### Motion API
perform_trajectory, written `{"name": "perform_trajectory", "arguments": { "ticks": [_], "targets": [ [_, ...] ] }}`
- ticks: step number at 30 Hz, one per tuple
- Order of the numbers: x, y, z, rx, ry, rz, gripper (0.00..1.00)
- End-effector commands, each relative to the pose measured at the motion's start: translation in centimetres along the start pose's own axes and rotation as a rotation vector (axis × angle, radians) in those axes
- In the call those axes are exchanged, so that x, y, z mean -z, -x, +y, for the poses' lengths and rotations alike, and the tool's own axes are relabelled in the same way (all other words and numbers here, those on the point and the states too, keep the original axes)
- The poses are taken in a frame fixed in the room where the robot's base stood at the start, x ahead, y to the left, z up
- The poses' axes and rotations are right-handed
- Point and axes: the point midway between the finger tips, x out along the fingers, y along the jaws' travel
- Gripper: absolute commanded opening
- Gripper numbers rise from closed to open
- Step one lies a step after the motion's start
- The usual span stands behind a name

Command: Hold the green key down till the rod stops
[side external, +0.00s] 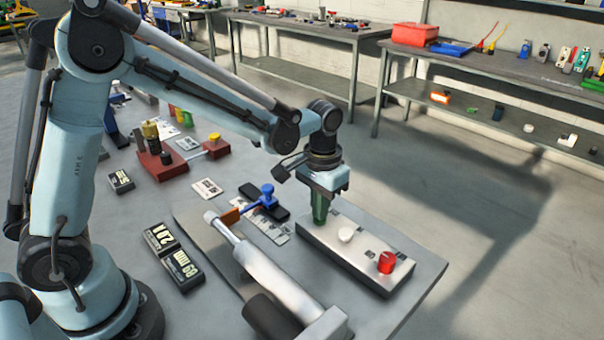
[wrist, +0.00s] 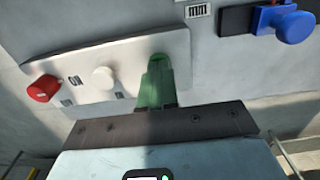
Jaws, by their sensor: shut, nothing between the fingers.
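A pale control box (side external: 350,250) carries a red knob (side external: 386,261) and a white button (side external: 345,235); it also shows in the wrist view (wrist: 125,55). My gripper (side external: 319,218) is shut and empty, pointing down at the far end of this box. In the wrist view my green fingers (wrist: 156,82) reach to a green patch at the key's place. The green key is mostly hidden by them; I cannot tell whether it is pressed.
Two black display blocks (side external: 173,257) stand left of the cylinder. A red fixture (side external: 160,166) stands further back. Printed cards (side external: 207,188) lie flat on the table. The table's right edge is close to the control box.

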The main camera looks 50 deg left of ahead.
Motion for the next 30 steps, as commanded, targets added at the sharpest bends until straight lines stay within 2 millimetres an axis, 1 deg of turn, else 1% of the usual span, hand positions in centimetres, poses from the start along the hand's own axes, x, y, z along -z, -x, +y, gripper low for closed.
{"name": "perform_trajectory", "arguments": {
  "ticks": [6, 10, 30],
  "targets": [
    [-0.1, -0.1, 0.0, 0.0, 0.0, -0.001, 0.0],
    [-0.1, 0.2, 0.0, 0.0, 0.0, -0.001, 0.0],
    [0.0, 4.3, 0.0, 0.0, 0.0, 0.0, 0.0]
  ]
}}
